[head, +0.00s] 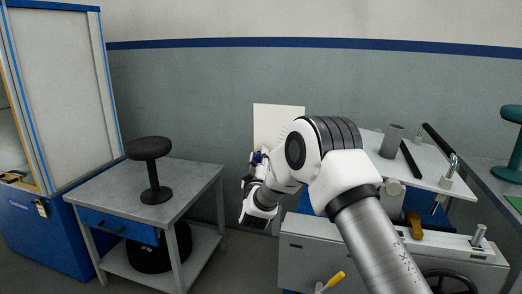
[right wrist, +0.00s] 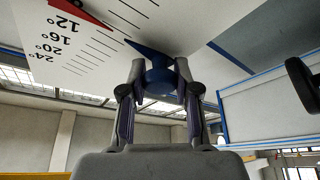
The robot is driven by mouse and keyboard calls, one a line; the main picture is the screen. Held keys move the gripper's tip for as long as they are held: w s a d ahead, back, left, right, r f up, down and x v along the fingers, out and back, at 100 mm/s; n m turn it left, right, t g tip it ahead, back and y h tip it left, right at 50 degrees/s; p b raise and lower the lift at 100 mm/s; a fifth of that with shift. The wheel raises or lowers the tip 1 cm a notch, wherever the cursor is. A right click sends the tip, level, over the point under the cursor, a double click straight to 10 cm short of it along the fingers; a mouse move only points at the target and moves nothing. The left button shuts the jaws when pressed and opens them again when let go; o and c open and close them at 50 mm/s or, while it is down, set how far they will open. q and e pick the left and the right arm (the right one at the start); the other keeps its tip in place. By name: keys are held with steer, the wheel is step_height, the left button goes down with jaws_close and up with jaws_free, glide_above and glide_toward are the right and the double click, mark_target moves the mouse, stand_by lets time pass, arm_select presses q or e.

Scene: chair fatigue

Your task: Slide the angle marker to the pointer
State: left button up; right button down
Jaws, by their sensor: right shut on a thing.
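The angle scale is a white board (head: 278,118) on the wall side, partly hidden behind my right arm in the head view. In the right wrist view the scale (right wrist: 100,50) shows lines and the numbers 12, 16, 20 and 24 degrees. The red pointer (right wrist: 80,10) lies over the scale near the 12 degree number. The blue angle marker (right wrist: 159,76) has a round knob and a flat pointed tip, which is apart from the red pointer. My right gripper (right wrist: 160,70) is shut on the marker's knob; it also shows in the head view (head: 257,165). My left gripper is out of view.
A grey table (head: 188,182) with a black stool-like piece (head: 150,165) stands at left. A test machine (head: 330,252) with a white top carrying a grey cylinder (head: 391,142) stands at right. A green piece (head: 513,145) sits on the far-right table.

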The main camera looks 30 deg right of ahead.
steer(key=c, duration=0.8)
jaws_free()
steer(key=v, duration=1.2)
